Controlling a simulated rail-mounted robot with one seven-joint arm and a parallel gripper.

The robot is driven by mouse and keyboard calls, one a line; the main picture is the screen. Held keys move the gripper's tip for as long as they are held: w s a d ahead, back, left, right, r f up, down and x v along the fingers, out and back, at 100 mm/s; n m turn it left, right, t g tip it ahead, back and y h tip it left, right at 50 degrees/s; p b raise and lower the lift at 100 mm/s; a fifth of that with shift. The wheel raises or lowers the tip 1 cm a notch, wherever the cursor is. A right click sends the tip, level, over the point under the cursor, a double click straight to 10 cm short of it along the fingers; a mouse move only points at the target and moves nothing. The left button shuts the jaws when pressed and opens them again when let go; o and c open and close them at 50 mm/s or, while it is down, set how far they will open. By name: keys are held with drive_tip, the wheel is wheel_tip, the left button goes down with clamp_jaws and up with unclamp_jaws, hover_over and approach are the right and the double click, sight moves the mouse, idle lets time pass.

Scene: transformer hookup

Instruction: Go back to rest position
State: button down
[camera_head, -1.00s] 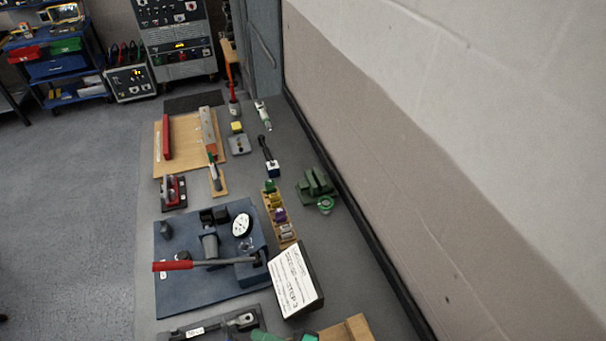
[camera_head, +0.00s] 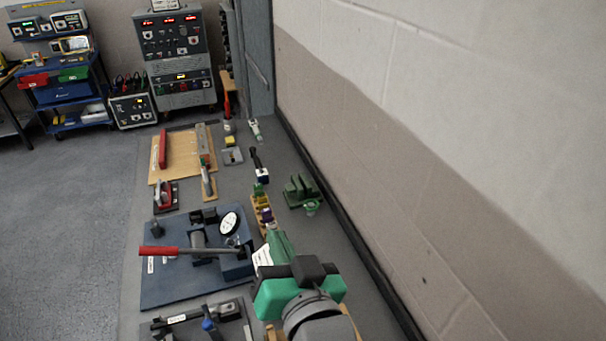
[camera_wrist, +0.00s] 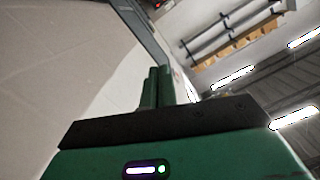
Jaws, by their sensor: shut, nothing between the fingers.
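My gripper (camera_wrist: 157,82) shows in the wrist view, its two green fingers together with nothing between them. It points upward past a pale wall toward the ceiling lights and is clear of any object. In the head view, my green and grey arm rises at the bottom centre over the near end of the bench. It covers most of the white instruction card (camera_head: 262,256) and part of the bench behind it.
A grey bench (camera_head: 335,255) runs along the wall (camera_head: 420,170). It bears a blue plate (camera_head: 160,290) with a red-handled lever (camera_head: 160,251), a wooden board (camera_head: 182,145) and a green block (camera_head: 300,190). An instrument cabinet (camera_head: 180,60) stands beyond. Open floor lies left.

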drive_tip(key=s+d+r+t+h, duration=0.25)
drive_tip(key=s+r+t, duration=0.3)
drive_tip(key=r, duration=0.65)
drive_tip(key=s+d+r+t+h, duration=0.1)
drive_tip(key=s+r+t+h, duration=0.3)
drive_tip(key=s+r, duration=0.55)
drive_tip(key=w+r+p, duration=0.3)
drive_tip(key=r+p, duration=1.1)
drive_tip(key=r, duration=0.2)
drive_tip(key=shift+w+a, duration=0.2)
drive_tip(key=shift+g+y, duration=0.25)
drive_tip(key=shift+s, duration=0.1)
